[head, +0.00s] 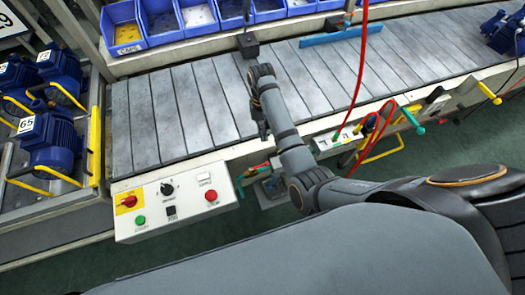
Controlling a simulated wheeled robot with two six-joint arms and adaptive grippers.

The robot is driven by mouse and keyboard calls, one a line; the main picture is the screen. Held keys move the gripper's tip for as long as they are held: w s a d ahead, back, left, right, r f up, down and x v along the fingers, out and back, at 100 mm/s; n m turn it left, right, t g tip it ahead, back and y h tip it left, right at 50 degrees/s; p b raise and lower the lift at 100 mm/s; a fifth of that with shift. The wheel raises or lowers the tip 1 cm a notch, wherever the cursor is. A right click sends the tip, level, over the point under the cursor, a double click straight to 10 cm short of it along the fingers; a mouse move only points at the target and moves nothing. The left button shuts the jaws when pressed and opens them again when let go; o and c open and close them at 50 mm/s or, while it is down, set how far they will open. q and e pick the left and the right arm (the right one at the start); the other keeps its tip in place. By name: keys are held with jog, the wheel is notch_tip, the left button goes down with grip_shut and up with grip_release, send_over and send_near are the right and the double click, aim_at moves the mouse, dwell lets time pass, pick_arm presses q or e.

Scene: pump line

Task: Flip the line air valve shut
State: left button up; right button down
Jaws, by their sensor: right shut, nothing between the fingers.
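What looks like the line air valve, a small fitting with an orange-red part (254,171) and a teal piece, sits at the conveyor's front edge, just right of the control box. My forearm partly hides it, and I cannot tell its handle position. My right gripper (264,132) points down from the wrist over the conveyor's front edge, above and apart from the fitting in the picture. It is shut and empty. My left gripper is out of view.
A control box (172,203) with red and green buttons hangs on the front. The slatted conveyor (190,112) is mostly clear. Blue bins (122,28) stand behind; blue motors (50,140) fill the left rack. A red hose (362,60) hangs right of my arm.

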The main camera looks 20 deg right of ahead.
jog(key=x, duration=1)
jog(key=shift+d+p, duration=0.15)
jog(key=shift+p, duration=0.15)
jog(key=shift+s, duration=0.1)
